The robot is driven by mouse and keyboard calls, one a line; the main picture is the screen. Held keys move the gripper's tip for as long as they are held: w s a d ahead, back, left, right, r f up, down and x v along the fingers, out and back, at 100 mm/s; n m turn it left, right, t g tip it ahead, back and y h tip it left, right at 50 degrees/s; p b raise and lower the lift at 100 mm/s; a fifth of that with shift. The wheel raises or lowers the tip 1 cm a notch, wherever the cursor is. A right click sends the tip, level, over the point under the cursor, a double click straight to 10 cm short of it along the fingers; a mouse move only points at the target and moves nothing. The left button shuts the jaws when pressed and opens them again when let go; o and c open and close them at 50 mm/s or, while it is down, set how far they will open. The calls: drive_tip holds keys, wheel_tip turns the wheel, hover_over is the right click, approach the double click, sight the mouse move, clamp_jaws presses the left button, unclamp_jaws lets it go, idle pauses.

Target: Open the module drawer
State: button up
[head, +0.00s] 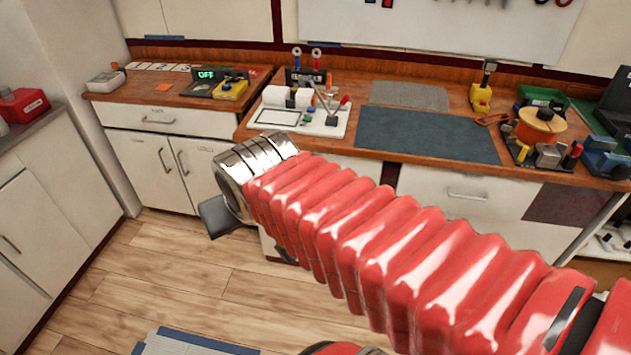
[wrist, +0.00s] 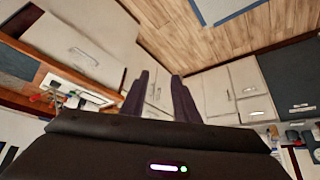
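A white drawer (head: 425,186) with a metal bar handle (head: 467,196) sits under the right worktop. Another white drawer (head: 200,122) with a handle (head: 158,120) sits under the left worktop. Both look shut. No label shows which one is the module drawer. In the wrist view, a white front with a bar handle (wrist: 83,57) lies at the upper left, apart from the fingers. My gripper (wrist: 160,74) has two dark fingers with a gap between them and nothing visible in it. In the head view, my red-sleeved arm hides part of the right cabinet, and dark gripper parts (head: 217,216) hang in front of the cabinets.
The right worktop carries a dark mat (head: 428,135), a white tray (head: 296,119) with small parts, and an orange spool (head: 541,126). Cabinet doors (head: 170,165) stand under the left drawer. A side cabinet (head: 45,215) stands at left. Wooden floor (head: 170,265) is open in front.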

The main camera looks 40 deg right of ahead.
drive_tip(key=w+d+f+m+t+h, duration=0.2)
drive_tip(key=w+d+f+m, duration=0.1)
drive_tip(key=w+d, duration=0.8)
drive_tip(key=w+d+f+m+t+h, duration=0.1)
drive_tip(key=w+d+f+m+t, duration=0.15)
drive_tip(key=w+d, duration=0.85)
drive_tip(key=w+d+f+m+t+y, duration=0.1)
drive_tip(key=w+d+f+m+t, duration=0.15)
drive_tip(key=d+f, duration=0.6)
drive_tip(key=w+d+f+m+t, duration=0.1)
drive_tip(key=d+f+m+t, duration=0.15)
drive_tip(key=d+f, duration=0.6)
drive_tip(key=s+f+m+t, duration=0.3)
drive_tip(key=s+f+m, duration=0.2)
drive_tip(key=s+f, duration=0.6)
wheel_tip(320, 180, down, 3)
drive_tip(key=shift+s+d+r+m+y, duration=0.15)
drive_tip(key=shift+s+d+m+y, duration=0.05)
drive_tip(key=shift+m+y, duration=0.15)
drive_tip(key=shift+w, duration=0.1)
